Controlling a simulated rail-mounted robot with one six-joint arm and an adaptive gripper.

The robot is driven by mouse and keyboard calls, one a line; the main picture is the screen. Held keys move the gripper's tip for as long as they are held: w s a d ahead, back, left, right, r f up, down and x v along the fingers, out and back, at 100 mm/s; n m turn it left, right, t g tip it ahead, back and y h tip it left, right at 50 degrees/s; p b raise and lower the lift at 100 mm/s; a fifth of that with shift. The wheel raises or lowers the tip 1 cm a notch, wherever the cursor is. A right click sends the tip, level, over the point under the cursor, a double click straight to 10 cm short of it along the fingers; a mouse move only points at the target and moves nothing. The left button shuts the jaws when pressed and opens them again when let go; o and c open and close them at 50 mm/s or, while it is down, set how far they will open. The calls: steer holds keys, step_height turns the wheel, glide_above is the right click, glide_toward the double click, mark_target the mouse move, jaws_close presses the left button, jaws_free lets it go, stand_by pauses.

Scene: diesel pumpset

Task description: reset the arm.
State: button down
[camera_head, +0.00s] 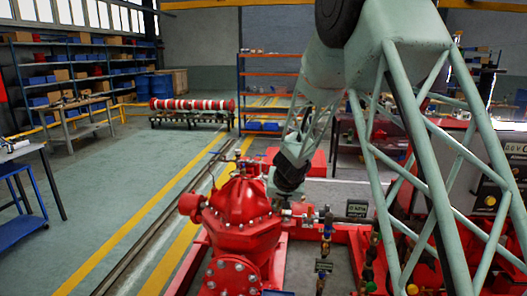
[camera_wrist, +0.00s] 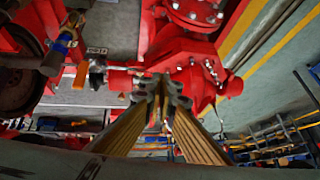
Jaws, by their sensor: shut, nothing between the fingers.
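My arm, a pale green lattice boom, reaches down over the red pump in the head view. My gripper (camera_wrist: 160,88) shows in the wrist view, its two long brass-coloured fingers meeting at grey tips with nothing held. In the head view the gripper end is small and dark beside the pump's right side. The red pump (camera_head: 240,212) stands on a red base; it also shows in the wrist view (camera_wrist: 190,55), behind the fingertips. I cannot tell whether the tips touch it. An orange valve handle (camera_wrist: 81,75) lies left of the fingertips in the wrist view.
Pipes and valves with a small label plate (camera_head: 357,208) stand right of the pump. A red engine skid is at the right. A red-and-white striped roller (camera_head: 192,104), shelves (camera_head: 75,75) and a workbench (camera_head: 80,118) stand behind.

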steer(key=s+d+r+n+g+y, duration=0.1)
steer(key=s+d+r+n+y, duration=0.1)
steer(key=s+r, duration=2.3)
steer(key=s+d+h, duration=0.1)
steer(key=s+d, duration=0.3)
steer(key=s, duration=0.9)
steer(key=s+d+g+h, duration=0.1)
steer(key=s+d, duration=0.4)
steer(key=s, duration=0.8)
steer(key=s+d+g+h, duration=0.1)
steer(key=s+d, duration=0.3)
steer(key=s, duration=1)
steer(key=shift+d+m, duration=0.15)
steer(key=shift+m, duration=0.15)
steer(key=shift+s+f, duration=0.1)
